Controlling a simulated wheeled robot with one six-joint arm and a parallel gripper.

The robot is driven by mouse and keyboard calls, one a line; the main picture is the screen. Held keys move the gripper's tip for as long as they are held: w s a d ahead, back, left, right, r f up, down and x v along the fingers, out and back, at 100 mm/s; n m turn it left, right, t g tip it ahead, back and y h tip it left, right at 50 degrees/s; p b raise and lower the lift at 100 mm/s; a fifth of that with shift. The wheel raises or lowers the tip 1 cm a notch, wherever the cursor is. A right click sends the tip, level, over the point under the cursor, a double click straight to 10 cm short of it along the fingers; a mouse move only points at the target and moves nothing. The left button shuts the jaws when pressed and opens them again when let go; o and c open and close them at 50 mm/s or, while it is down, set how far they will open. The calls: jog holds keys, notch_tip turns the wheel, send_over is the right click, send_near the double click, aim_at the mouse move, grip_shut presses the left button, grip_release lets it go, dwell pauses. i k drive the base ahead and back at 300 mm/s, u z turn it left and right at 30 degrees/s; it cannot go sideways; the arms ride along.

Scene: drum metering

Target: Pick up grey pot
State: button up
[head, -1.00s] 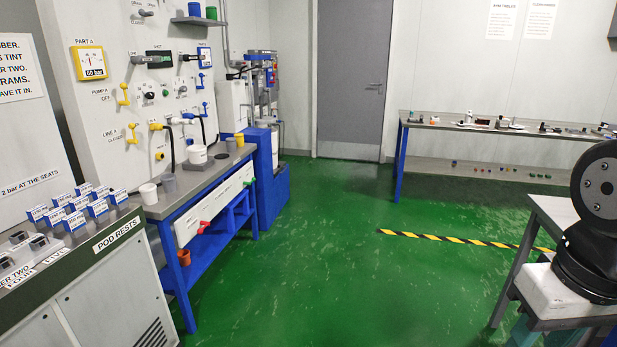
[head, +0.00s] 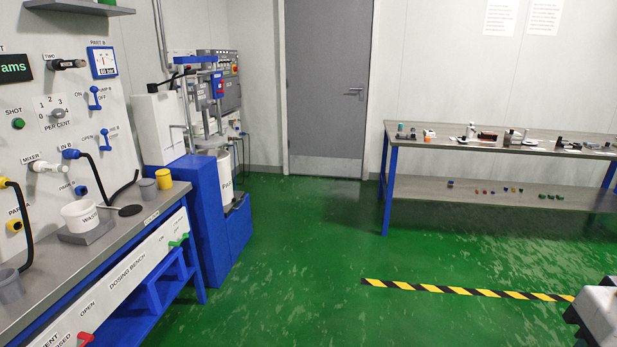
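A grey pot (head: 10,286) stands on the steel top of the dosing bench (head: 137,238), cut by the left picture edge. A second grey pot (head: 148,190) stands farther back on the same bench, close beside a yellow pot (head: 163,179). I cannot tell which grey pot the task means.
A white pot marked WASTE (head: 80,217) sits on a grey block between the grey pots. Dark hoses hang from the wall panel (head: 55,130) over the bench. A blue drum stand (head: 190,215) is beyond. Green floor (head: 290,280) is open right of the bench.

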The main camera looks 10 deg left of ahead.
aim_at(148, 188)
jog(key=u, duration=0.25)
jog(key=i, duration=1.95)
jog(key=u, duration=1.1)
jog(key=i, duration=1.35)
jog(key=u, duration=0.45)
jog(key=i, duration=0.45)
